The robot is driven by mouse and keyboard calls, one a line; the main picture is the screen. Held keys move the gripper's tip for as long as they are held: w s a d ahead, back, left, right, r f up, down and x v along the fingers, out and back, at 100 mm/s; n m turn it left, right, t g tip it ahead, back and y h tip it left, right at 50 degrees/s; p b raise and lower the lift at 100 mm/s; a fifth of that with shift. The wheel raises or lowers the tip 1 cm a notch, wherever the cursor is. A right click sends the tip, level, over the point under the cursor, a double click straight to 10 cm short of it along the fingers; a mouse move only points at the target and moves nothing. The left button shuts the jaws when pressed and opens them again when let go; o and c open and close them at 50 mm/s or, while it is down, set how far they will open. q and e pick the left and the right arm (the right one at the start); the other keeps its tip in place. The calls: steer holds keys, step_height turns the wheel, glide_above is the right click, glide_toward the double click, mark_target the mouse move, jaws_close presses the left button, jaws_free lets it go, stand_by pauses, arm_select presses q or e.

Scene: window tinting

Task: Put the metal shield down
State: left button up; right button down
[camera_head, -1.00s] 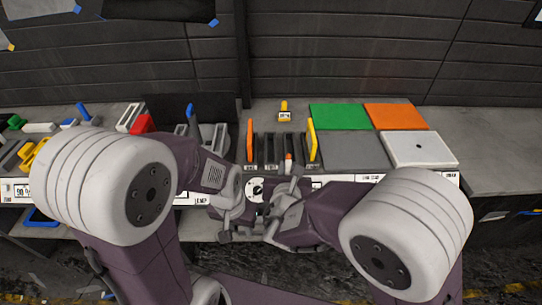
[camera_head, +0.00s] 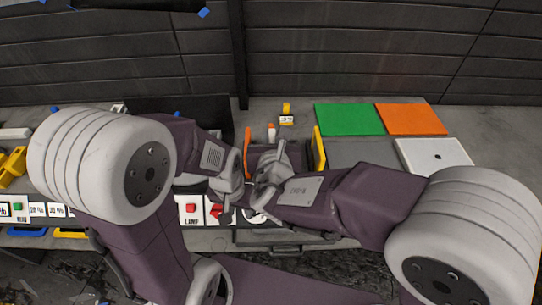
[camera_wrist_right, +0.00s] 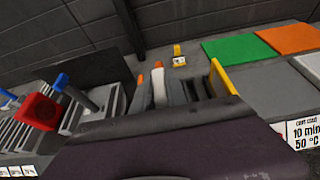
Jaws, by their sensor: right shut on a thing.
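My right gripper (camera_head: 266,172) is over the front of the slotted rack (camera_wrist_right: 188,92) at the middle of the bench in the head view. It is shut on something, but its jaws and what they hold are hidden. I cannot make out the metal shield for certain. In the right wrist view my own dark hand covers the bottom, with upright dark grey plates in the rack just behind it. My left gripper (camera_head: 224,204) is just left of and below the right one, near the bench's front edge; its jaws are too small and covered to judge.
An orange upright (camera_head: 248,140) and a yellow upright (camera_head: 319,147) flank the rack. Green (camera_head: 349,119), orange (camera_head: 411,119) and white (camera_head: 434,154) pads lie to the right. A red button (camera_head: 190,208) labelled lamp is at the front.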

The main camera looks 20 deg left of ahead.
steer(key=x, duration=0.5)
steer(key=shift+d+f, duration=0.1)
steer(key=shift+f, duration=0.35)
arm_select(q)
steer(key=shift+s+d+r+p, duration=0.1)
steer(key=shift+s+r+p, duration=0.25)
steer(key=shift+r+p, duration=0.5)
arm_select(e)
steer(key=w+a+f, duration=0.2)
steer(key=w+f, duration=0.4)
steer(key=f, duration=0.1)
steer(key=shift+f, duration=0.4)
steer(key=shift+f, duration=0.1)
arm_select(q)
steer(key=shift+f, duration=0.15)
arm_select(e)
steer(key=c, duration=1.3)
jaws_free()
